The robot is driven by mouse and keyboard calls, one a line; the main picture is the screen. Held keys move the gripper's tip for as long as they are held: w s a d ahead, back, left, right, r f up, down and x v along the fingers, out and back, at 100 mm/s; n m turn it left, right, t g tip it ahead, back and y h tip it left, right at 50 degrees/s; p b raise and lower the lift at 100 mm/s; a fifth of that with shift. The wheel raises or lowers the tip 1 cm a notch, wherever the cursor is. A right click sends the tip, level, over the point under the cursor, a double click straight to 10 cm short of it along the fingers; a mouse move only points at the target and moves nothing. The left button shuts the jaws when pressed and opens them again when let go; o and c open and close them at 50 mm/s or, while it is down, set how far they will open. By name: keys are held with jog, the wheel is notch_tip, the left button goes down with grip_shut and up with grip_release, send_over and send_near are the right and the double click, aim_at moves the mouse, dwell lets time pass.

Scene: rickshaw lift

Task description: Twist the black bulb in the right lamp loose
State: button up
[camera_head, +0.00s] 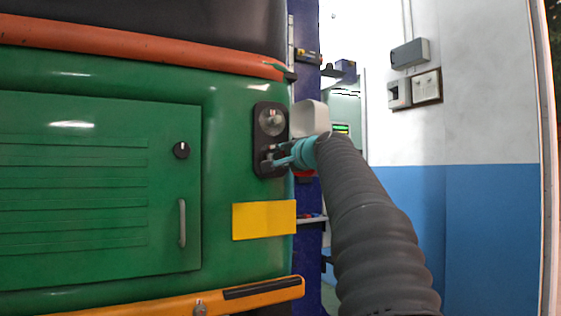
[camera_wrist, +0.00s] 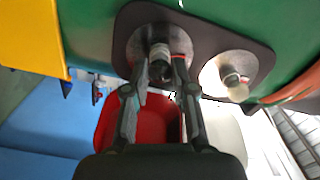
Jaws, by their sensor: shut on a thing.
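The right lamp is a black plate (camera_head: 258,119) on the green rickshaw's rear corner, with two round silver sockets. In the wrist view the black bulb (camera_wrist: 160,68) sits in the socket (camera_wrist: 137,46) with a red mark at its rim. My gripper (camera_wrist: 160,78) has one finger on each side of this bulb and is shut on it. In the head view my gripper (camera_head: 272,158) is at the lower socket and hides most of it. A pale bulb (camera_wrist: 236,86) sits in the other socket, the upper one in the head view (camera_head: 271,121).
A red lamp cover (camera_wrist: 112,125) and a white one (camera_head: 311,117) stand open beside the plate, close to my gripper. A yellow plate (camera_head: 264,219) is below. A blue post (camera_head: 306,235) and a blue-white wall (camera_head: 490,110) stand behind.

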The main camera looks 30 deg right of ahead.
dwell(0.4)
jog(key=shift+f+n+b, duration=0.1)
jog(key=shift+n+b, duration=0.65)
jog(key=shift+n, duration=1.25)
